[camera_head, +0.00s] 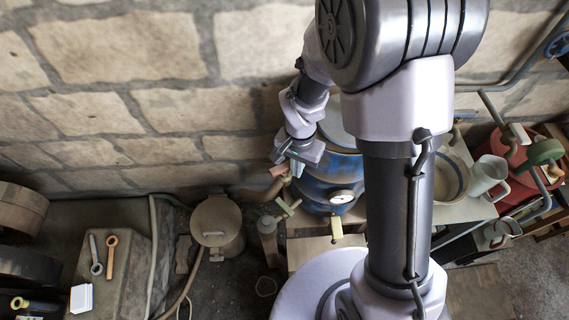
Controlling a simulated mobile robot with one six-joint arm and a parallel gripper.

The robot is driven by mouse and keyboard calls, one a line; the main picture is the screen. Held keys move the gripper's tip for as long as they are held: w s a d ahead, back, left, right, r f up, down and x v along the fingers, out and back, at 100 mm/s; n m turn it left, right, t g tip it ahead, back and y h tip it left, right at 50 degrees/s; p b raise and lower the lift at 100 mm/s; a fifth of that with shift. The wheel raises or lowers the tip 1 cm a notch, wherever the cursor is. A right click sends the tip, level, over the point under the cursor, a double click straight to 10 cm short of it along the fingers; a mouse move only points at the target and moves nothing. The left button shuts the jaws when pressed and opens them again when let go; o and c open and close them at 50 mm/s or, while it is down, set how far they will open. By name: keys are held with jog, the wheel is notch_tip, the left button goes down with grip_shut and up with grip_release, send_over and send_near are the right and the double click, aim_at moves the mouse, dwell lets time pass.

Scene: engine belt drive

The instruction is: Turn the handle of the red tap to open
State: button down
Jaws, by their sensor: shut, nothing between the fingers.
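My gripper (279,158) is at the left side of a blue barrel (312,190), pointing down and left, with its fingers shut and nothing visible between them. A small reddish piece (279,170), which looks like the red tap's handle, shows just below the fingertips. I cannot tell whether the gripper touches it, and the rest of that tap is partly hidden. A tap with a greenish handle (285,207) and one with a pale yellow handle (337,229) stick out lower on the barrel's front. A round gauge (342,197) sits beside them.
My arm hides much of the barrel and bench. A lidded metal can (217,224) and a bottle (268,240) stand left of the barrel. A bowl (450,178), a jug (487,175) and a red drum (510,160) are at right. A stone wall (160,110) closes the back.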

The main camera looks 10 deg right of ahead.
jog(key=shift+w+d, duration=0.25)
jog(key=shift+w, duration=0.2)
notch_tip(320, 180, up, 7)
jog(key=p, duration=0.4)
jog(key=shift+s+d+p, duration=0.25)
jog(key=shift+d+p, duration=0.05)
jog(key=shift+d, duration=0.05)
